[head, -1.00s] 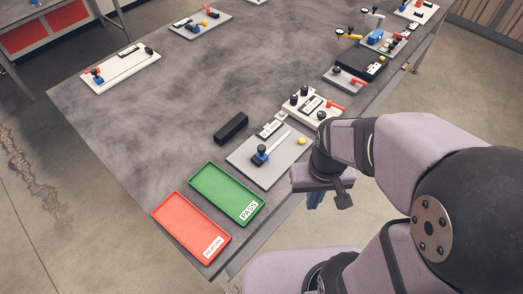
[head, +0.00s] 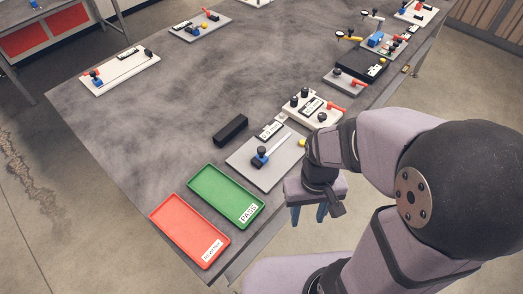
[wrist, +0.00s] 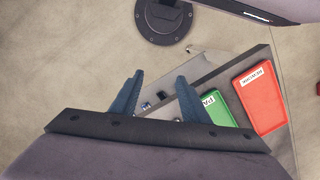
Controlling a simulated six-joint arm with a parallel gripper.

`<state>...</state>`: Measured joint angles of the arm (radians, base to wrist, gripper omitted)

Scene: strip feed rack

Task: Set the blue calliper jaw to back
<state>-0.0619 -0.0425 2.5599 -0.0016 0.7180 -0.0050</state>
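A blue jaw (head: 258,161) with a black knob sits beside a pale scale strip (head: 278,144) on a grey plate (head: 250,172), near the table's front right edge. I take this for the calliper; its label (head: 269,130) is too small to read. My gripper (head: 321,214) hangs past the table edge, right of and below the plate, apart from the jaw. In the wrist view its two blue fingers (wrist: 160,78) are spread with nothing between them. Small blue and dark parts show between and behind the fingers there, partly hidden.
A green PASS tray (head: 226,196) and a red tray (head: 190,230) lie left of the plate. A black block (head: 230,129) stands behind it. A white plate with black knobs (head: 311,107) is close behind. The table's middle is clear.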

